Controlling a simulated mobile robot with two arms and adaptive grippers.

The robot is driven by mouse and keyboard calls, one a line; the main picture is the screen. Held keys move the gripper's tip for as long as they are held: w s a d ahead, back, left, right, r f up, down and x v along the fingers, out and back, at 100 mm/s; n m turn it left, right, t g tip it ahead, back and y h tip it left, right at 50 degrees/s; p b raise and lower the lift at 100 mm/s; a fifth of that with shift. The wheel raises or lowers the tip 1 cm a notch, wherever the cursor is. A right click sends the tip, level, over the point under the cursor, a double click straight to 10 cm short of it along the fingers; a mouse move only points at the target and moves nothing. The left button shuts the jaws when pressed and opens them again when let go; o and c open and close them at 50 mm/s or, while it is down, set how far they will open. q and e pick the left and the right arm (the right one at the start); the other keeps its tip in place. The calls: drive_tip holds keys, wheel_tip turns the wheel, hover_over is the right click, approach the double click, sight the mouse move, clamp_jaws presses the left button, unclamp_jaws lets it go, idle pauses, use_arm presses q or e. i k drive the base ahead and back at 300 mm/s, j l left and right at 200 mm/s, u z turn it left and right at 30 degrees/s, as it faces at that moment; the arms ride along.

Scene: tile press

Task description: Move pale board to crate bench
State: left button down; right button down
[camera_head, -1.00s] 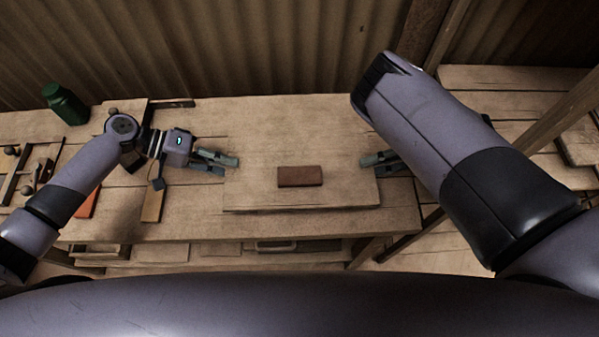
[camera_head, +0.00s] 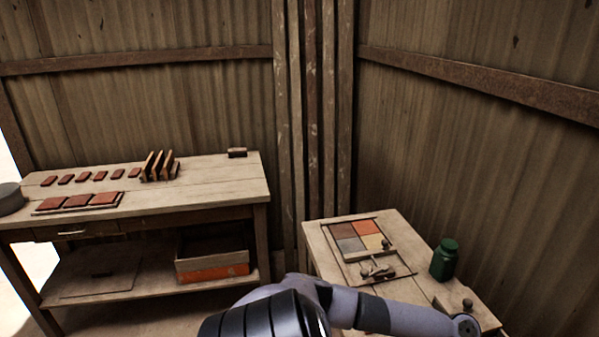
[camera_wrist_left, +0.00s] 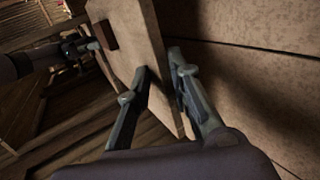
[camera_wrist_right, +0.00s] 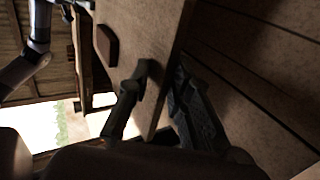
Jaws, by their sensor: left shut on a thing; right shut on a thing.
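The pale board (camera_wrist_left: 140,35) shows in both wrist views, with a brown block (camera_wrist_left: 104,34) lying on it. My left gripper (camera_wrist_left: 160,70) is shut on one edge of the board. My right gripper (camera_wrist_right: 164,68) is shut on another edge of the pale board (camera_wrist_right: 150,30), and the same brown block (camera_wrist_right: 107,45) shows there. Bench planks lie beside the board in both wrist views; I cannot tell if it is clear of them. The head view shows neither board nor grippers. It shows a bench (camera_head: 225,180) with an orange-fronted crate (camera_head: 212,268) on its lower shelf.
The bench top holds red tiles (camera_head: 82,178), a tile tray (camera_head: 70,207) and an upright rack (camera_head: 160,167). A nearer worktop holds a coloured tile frame (camera_head: 350,250) and a green canister (camera_head: 445,262). Corrugated walls meet behind. My left arm crosses the bottom.

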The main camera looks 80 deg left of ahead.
sight(207, 185)
drive_tip(key=u, duration=2.2)
drive_tip(key=i+j+u, duration=0.15)
drive_tip(key=u, duration=0.25)
drive_tip(key=i+j+u, duration=0.1)
drive_tip(key=u, duration=0.35)
drive_tip(key=i+j, duration=0.1)
drive_tip(key=i, duration=0.85)
drive_tip(key=i+j, duration=0.15)
drive_tip(key=i, duration=0.8)
drive_tip(key=i+j, duration=0.1)
drive_tip(key=i, duration=0.8)
